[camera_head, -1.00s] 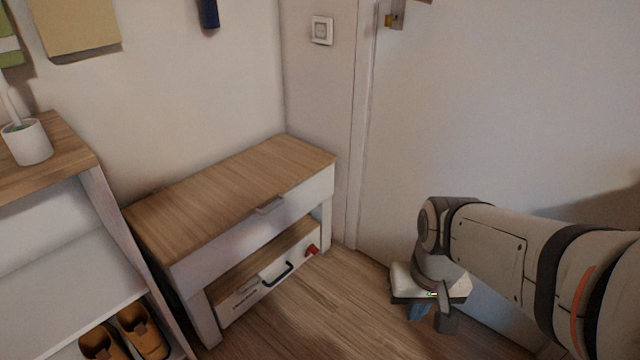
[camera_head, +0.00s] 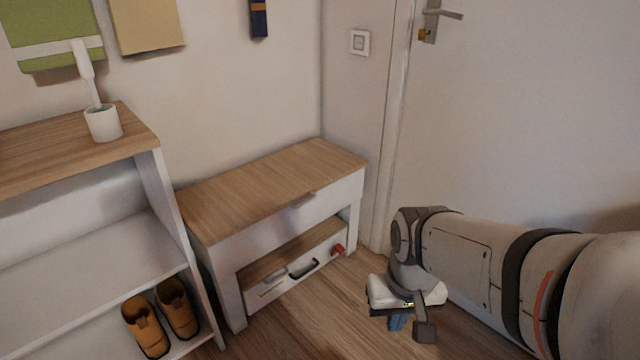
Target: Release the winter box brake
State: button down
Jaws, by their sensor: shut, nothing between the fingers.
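The winter box (camera_head: 285,289) is a low white box under a wood-topped bench, with a black handle (camera_head: 304,269) on its front. A small red part (camera_head: 338,250), which looks like the brake, sits at the right end of its front. Any label on the front is too small to read. My gripper (camera_head: 397,322) hangs over the floor to the right of the box and in front of it, apart from the red part. It points downward and is shut and empty; its fingertips are partly hidden by the wrist.
The bench (camera_head: 270,190) stands over the box, its right leg beside the red part. A white shelf (camera_head: 165,200) with brown shoes (camera_head: 148,322) and a white cup (camera_head: 103,123) stands at left. A door (camera_head: 530,110) is behind my arm. Wood floor before the box is clear.

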aim_at(338, 248)
jog(key=z, duration=0.05)
jog(key=i, duration=1)
jog(key=u, duration=0.05)
